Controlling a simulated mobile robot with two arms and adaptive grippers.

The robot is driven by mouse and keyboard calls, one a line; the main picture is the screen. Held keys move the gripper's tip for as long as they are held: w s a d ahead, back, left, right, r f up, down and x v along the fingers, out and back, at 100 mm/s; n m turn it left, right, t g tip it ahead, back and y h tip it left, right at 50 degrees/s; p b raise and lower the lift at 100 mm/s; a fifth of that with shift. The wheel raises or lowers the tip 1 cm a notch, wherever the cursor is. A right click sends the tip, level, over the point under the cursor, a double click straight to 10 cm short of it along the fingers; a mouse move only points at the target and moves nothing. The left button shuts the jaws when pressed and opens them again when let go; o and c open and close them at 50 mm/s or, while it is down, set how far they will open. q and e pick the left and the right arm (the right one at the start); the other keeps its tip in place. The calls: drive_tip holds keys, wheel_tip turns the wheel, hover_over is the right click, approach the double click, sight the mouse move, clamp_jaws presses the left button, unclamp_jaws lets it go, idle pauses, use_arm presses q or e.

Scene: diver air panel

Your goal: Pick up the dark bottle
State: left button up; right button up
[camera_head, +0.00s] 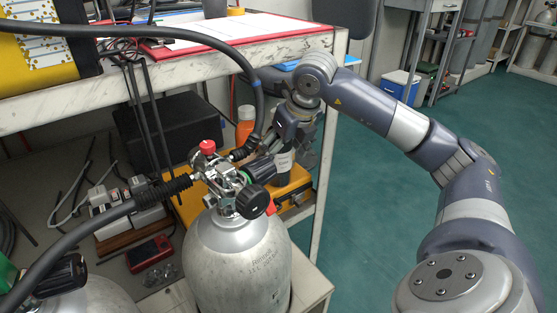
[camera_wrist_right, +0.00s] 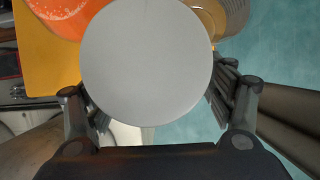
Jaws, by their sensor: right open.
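The dark bottle (camera_head: 284,163) stands upright on the lower shelf, on or beside the yellow-orange case. It has a pale label, and its upper part is hidden by my right gripper (camera_head: 297,140). In the right wrist view a large pale grey disc (camera_wrist_right: 147,60), seemingly the bottle's top, fills the middle. The right gripper's fingers (camera_wrist_right: 163,100) are open and spread on either side of this disc. I cannot tell whether they touch the bottle. My left gripper is not in view.
An orange bottle (camera_head: 245,126) stands left of the dark bottle. The yellow-orange case (camera_head: 187,207) lies on the shelf. A grey cylinder (camera_head: 238,262) with valve and hoses stands in front. The upper bench (camera_head: 215,66) overhangs the shelf.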

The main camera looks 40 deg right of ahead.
drive_tip(key=shift+b+x, duration=0.3)
drive_tip(key=shift+x, duration=0.7)
drive_tip(key=c, duration=1.6)
drive_tip(key=shift+o, duration=0.2)
drive_tip(key=shift+r, duration=0.1)
drive_tip(key=shift+r+p, duration=0.15)
drive_tip(key=shift+p, duration=0.15)
